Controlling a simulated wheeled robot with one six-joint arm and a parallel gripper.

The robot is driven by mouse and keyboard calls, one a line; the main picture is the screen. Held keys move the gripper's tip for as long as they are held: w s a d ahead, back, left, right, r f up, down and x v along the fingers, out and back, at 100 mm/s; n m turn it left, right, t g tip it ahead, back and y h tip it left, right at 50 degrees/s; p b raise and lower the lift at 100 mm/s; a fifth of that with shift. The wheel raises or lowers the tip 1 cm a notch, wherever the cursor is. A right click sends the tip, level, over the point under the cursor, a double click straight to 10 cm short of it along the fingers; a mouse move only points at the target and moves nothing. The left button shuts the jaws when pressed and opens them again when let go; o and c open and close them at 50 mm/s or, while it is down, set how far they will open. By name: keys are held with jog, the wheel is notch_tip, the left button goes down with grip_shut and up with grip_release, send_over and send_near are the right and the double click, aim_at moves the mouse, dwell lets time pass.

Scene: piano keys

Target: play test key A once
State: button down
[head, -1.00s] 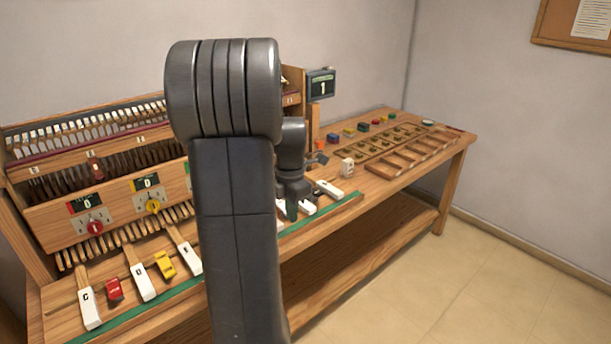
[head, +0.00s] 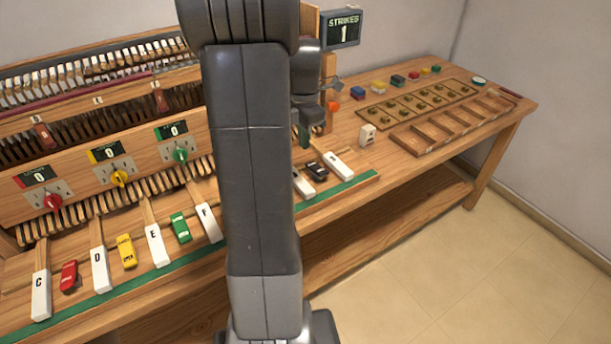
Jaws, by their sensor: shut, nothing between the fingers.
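A row of white lettered keys runs along the bench front. C (head: 41,293), D (head: 100,270), E (head: 157,245) and F (head: 208,222) show left of my arm. Two more white keys show right of it: one (head: 303,184) partly hidden by my arm, and the end one (head: 340,166). By its place in the row, the partly hidden one seems to be A, but I cannot read its letter. My gripper (head: 304,140) is shut and empty, apart from the key fronts and above or behind that key. The display (head: 341,29) reads "STRIKES 1".
Red (head: 69,275), yellow (head: 126,251), green (head: 180,227) and black (head: 316,171) blocks sit between keys. Dials and the string frame rise behind the keys. My arm hides the middle.

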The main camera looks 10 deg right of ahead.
aim_at(305, 186)
jog(key=shift+f, duration=0.1)
notch_tip(305, 186, down, 14)
jog(key=shift+r+p, duration=0.1)
jog(key=shift+p, duration=0.7)
